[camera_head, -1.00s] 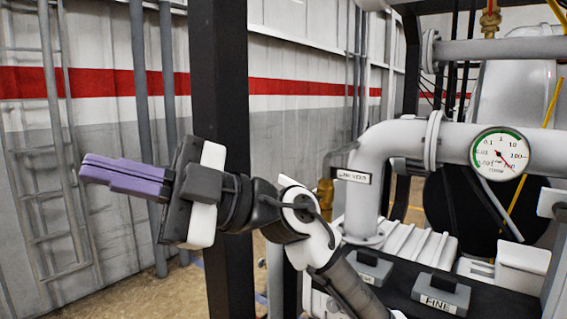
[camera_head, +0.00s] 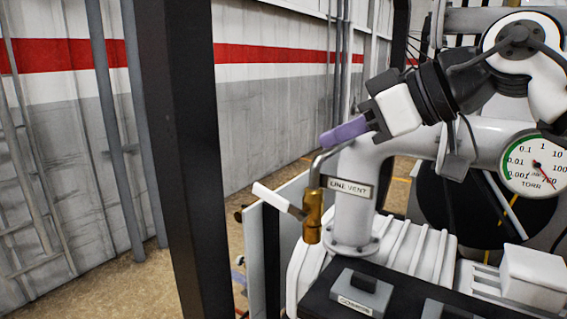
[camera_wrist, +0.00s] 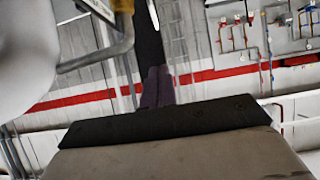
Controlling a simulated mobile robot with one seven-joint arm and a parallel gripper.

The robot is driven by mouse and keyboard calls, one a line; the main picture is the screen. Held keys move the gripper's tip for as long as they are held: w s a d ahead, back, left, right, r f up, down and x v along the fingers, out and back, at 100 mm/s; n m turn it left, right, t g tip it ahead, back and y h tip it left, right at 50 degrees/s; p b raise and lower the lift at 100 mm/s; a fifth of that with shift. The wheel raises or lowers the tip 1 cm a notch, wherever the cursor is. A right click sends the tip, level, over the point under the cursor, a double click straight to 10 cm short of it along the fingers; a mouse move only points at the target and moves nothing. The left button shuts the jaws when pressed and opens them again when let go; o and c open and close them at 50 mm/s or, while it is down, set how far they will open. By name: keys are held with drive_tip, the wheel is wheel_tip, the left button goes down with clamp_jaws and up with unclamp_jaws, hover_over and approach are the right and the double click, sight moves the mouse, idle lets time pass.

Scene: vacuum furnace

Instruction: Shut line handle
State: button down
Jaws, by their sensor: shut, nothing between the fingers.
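The line handle (camera_head: 278,199) is a white lever sticking out to the left and slightly up from a brass valve (camera_head: 312,215) in the head view. A plate reading LINE VENT (camera_head: 350,188) is beside the valve, and a bent grey tube rises from its top. My gripper (camera_head: 325,139) has purple fingers pressed together with nothing between them. It is above the valve, close to the tube, and apart from the handle. In the wrist view the purple fingers (camera_wrist: 157,86) point up the picture; a brass part of the valve (camera_wrist: 122,5) is at the top left.
A dark upright post (camera_head: 180,150) stands left of the handle. A white pipe (camera_head: 355,195) with a round pressure gauge (camera_head: 533,163) is to the right. Control boxes (camera_head: 358,292) sit below. The space between post and handle looks free.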

approach(263, 187)
drive_tip(key=w+a, duration=0.1)
drive_tip(key=w+a+r, duration=0.1)
drive_tip(key=a, duration=0.1)
drive_tip(key=shift+a, duration=0.15)
drive_tip(key=shift+w+a+f, duration=0.15)
drive_tip(key=shift+f, duration=0.4)
drive_tip(key=shift+w+a+f, duration=0.1)
drive_tip(key=shift+a+f, duration=0.05)
drive_tip(key=shift+f, duration=0.45)
drive_tip(key=shift+w+a+f, duration=0.15)
drive_tip(key=shift+f, duration=0.65)
